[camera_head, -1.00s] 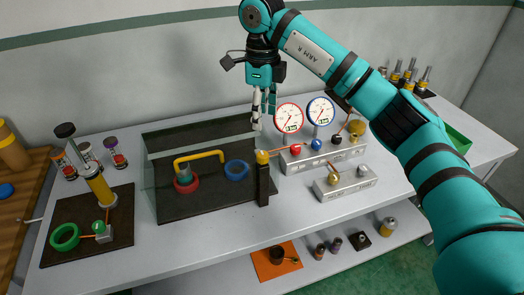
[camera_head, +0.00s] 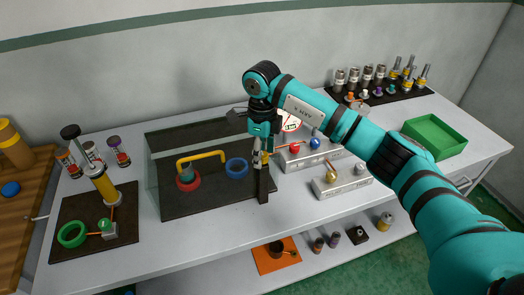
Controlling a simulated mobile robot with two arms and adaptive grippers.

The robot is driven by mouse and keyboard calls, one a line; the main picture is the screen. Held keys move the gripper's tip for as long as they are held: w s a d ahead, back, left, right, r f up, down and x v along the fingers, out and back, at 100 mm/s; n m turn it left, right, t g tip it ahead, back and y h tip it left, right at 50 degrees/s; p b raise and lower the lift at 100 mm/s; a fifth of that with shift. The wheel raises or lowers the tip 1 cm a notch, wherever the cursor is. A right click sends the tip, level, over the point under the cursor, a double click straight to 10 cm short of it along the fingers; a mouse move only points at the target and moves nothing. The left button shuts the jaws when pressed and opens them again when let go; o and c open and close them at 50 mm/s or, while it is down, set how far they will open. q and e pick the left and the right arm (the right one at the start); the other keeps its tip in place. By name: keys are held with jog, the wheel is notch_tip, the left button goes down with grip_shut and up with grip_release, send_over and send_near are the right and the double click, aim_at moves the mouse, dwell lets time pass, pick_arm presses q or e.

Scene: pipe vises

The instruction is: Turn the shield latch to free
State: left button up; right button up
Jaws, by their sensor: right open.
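The shield latch is a dark upright post (camera_head: 263,187) with an orange lever at its top that points right. It stands at the front right corner of a clear shield (camera_head: 152,190). The shield stands around a dark mat with a yellow handle (camera_head: 201,157), a red ring (camera_head: 188,183) and a blue ring (camera_head: 237,168). My right gripper (camera_head: 260,159) is open and points down right at the top of the post, its fingers hiding most of the yellow knob there. Whether the fingers touch the latch I cannot tell. My left gripper is out of view.
Valve blocks (camera_head: 342,180) with coloured knobs stand right of the post, with gauges behind, partly hidden by my right arm. A green tray (camera_head: 435,137) lies at the far right. A yellow cylinder stand (camera_head: 103,185) is at the left.

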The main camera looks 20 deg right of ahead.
grip_shut()
jog(key=shift+m, duration=0.3)
jog(key=m+b, duration=0.2)
jog(key=shift+f+m, duration=0.1)
jog(key=shift+m, duration=0.2)
jog(key=m+b, duration=0.2)
jog(key=m, duration=0.3)
jog(key=shift+w, duration=0.1)
jog(key=m+b, duration=0.2)
jog(key=m, duration=0.3)
jog(key=m+b, duration=0.1)
jog(key=m, duration=0.3)
jog(key=shift+d+m, duration=0.1)
jog(key=shift+m, duration=0.2)
